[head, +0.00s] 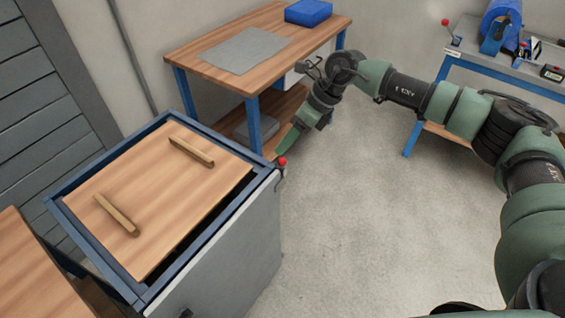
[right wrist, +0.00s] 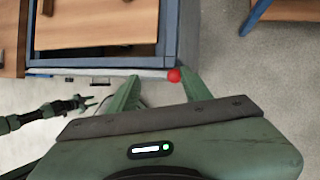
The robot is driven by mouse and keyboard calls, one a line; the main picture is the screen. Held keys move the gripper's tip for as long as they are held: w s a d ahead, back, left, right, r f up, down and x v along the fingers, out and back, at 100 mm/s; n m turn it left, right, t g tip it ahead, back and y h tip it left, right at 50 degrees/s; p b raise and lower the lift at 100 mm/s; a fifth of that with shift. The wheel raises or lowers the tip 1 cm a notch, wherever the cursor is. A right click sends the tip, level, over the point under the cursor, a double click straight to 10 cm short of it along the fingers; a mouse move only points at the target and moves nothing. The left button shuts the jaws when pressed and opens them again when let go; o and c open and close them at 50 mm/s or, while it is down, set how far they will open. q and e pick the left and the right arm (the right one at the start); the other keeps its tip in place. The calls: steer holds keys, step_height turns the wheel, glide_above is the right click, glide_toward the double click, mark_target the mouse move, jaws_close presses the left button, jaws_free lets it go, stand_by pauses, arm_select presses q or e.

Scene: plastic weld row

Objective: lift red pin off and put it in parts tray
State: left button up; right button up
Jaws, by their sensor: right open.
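The red pin (head: 282,161) has a round red head and stands at the right corner of a blue-framed cabinet (head: 213,233). In the right wrist view the red pin (right wrist: 174,75) shows between the fingertips, closer to the right finger. My right gripper (head: 285,145) is open, close by the pin; it also shows in the right wrist view (right wrist: 160,84). Nothing is held in it. My left gripper (right wrist: 82,101) is small at the left of the right wrist view; its jaw state is unclear. I cannot tell which thing is the parts tray.
A wooden panel (head: 150,205) with two wooden bars lies in the cabinet's frame. A bench (head: 205,52) behind carries a grey mat (head: 245,50) and a blue box (head: 308,12). Another red-headed pin (head: 445,22) stands on the far right bench. The floor between is clear.

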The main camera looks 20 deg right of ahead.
mark_target(284, 158)
steer(key=shift+h, duration=0.5)
steer(key=f+b, duration=0.1)
steer(key=f, duration=0.1)
steer(key=f+b, duration=0.2)
steer(key=w+f+b, duration=0.1)
steer(key=f, duration=0.2)
steer(key=shift+a+b, duration=0.2)
steer(key=shift+b, duration=0.15)
jaws_close()
